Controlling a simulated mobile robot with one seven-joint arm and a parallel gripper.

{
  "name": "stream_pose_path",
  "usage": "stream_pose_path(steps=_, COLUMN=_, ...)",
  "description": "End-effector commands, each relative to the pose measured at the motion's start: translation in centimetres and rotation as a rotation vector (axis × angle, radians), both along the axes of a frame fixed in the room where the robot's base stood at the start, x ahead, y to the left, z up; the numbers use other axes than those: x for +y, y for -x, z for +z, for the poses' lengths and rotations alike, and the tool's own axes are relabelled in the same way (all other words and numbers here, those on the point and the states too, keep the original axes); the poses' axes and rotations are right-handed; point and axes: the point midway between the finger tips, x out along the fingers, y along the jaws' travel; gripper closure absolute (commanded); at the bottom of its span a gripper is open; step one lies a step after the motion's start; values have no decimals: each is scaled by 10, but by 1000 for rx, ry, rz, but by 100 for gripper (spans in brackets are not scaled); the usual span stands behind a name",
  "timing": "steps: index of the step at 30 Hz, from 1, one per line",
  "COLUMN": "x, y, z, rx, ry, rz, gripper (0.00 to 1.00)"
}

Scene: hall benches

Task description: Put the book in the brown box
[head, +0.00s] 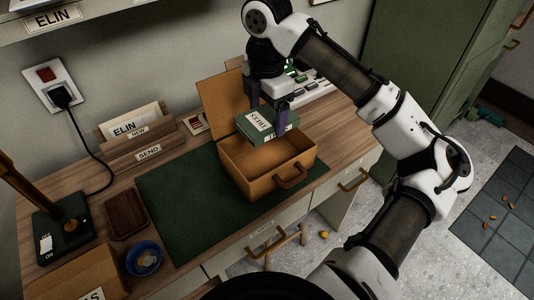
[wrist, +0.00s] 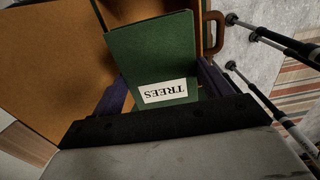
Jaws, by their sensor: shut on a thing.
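In the wrist view the book (wrist: 150,60) lies between my two dark fingers (wrist: 160,95). The brown box (head: 245,183) stands on the green desk mat, with its lid raised at the back and a handle on its front. The part of its inside that shows looks empty; the book hides some of it.
The green mat (head: 180,200) has free room left of the box. A letter rack (head: 140,145), a small brown tray (head: 125,213), a blue bowl (head: 143,257) and a lamp base (head: 62,228) stand at the left. A white object with several keys or slots (head: 318,88) is behind right.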

Motion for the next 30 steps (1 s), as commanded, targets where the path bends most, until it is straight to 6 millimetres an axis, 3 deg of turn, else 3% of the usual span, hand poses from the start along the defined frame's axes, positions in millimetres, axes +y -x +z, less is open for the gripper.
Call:
stream_pose_path(steps=3, x=0, y=1, z=-33, rx=3, ry=-3, rz=0, gripper=48)
stream_pose_path(steps=10, x=-1, y=1, z=-85, rx=1, ry=1, rz=0, gripper=48)
stream_pose_path(steps=25, x=0, y=0, z=-137, rx=0, ry=0, rz=0, gripper=48)
stream_pose_path(steps=30, x=0, y=0, z=-140, rx=-1, ry=0, rz=0, gripper=48)
